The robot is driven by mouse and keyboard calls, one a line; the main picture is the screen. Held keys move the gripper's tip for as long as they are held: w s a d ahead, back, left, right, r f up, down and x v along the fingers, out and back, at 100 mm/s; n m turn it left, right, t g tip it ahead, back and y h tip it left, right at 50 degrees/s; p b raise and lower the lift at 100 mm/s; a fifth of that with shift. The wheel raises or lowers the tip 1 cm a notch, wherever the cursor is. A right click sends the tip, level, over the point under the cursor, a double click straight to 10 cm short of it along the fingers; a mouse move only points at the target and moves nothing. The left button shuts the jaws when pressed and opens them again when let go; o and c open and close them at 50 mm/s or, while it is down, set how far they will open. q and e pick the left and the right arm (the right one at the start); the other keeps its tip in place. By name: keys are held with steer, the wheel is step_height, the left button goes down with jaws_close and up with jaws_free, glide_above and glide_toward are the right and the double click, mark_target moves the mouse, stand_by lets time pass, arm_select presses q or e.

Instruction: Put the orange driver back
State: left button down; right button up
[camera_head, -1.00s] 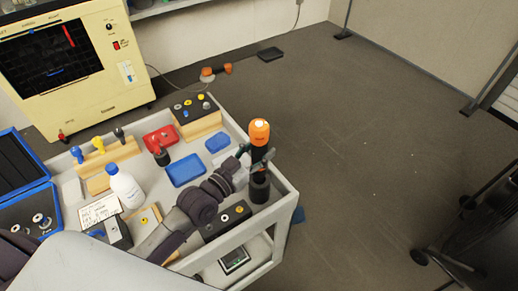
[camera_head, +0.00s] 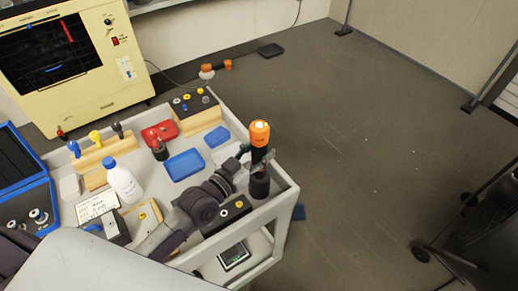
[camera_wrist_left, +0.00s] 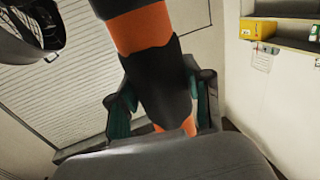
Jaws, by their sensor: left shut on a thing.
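The orange driver (camera_head: 259,134) has an orange top and a black body. It stands roughly upright over the right corner of the grey cart (camera_head: 283,205). My left gripper (camera_head: 258,158) is shut around its black middle; the wrist view shows the driver (camera_wrist_left: 155,80) between the two green-padded fingers of the gripper (camera_wrist_left: 160,112). A dark cylinder (camera_head: 260,187), which looks like a holder, is directly below the gripper. I cannot tell whether the driver's lower end is inside it or just above it. My right gripper is not in view.
Close by on the cart are a black block with round inserts (camera_head: 228,213), blue trays (camera_head: 185,165), a red tray (camera_head: 160,131) and a white bottle (camera_head: 124,184). A cream machine (camera_head: 85,60) stands behind. The floor to the right (camera_head: 380,150) is mostly clear.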

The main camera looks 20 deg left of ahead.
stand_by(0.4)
arm_select(q)
steer(key=shift+f, duration=0.4)
steer(key=shift+c, duration=2)
jaws_free()
steer(key=shift+f, duration=0.15)
steer(key=v, duration=1.2)
